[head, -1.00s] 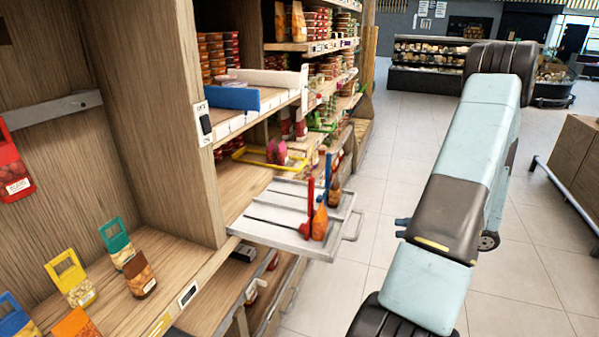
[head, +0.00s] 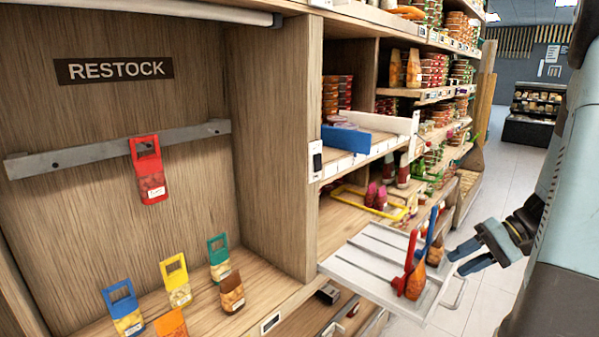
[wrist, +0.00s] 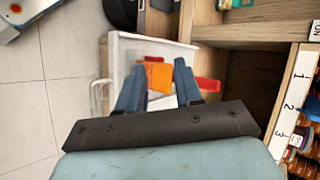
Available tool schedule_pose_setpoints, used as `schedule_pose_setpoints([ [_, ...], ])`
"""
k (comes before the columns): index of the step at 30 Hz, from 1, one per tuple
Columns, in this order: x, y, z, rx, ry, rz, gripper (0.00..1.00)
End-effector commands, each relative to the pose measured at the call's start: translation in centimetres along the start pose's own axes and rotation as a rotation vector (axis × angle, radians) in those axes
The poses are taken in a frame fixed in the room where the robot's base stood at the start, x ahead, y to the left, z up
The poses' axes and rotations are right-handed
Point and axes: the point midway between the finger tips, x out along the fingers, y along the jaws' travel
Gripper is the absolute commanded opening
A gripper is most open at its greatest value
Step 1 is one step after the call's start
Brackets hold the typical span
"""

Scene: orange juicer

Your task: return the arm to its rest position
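My gripper (head: 454,262) is at the right in the head view, just right of the pull-out tray (head: 443,274). Its two blue fingers are apart, with nothing seen held between them. In the wrist view my gripper (wrist: 157,72) also shows spread fingers. An orange item (wrist: 154,78) lies beyond them on the tray, and a gap to it is hard to judge. My arm fills the right edge of the head view.
Wooden shelves with several goods are behind. A restock bay (head: 150,230) on the left holds several coloured packs, one red pack (head: 149,180) hanging. Floor (head: 497,180) is clear beyond the shelves.

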Motion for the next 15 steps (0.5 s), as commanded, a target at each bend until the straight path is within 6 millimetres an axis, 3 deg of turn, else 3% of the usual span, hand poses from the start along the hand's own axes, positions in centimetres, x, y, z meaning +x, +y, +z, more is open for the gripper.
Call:
schedule_pose_setpoints([
  [6, 0.8, -4.6, 2.8, -0.065, -0.035, 0.184, 0.35],
  [15, 1.3, -9.2, 6.7, -0.158, -0.005, 0.421, 0.35],
])
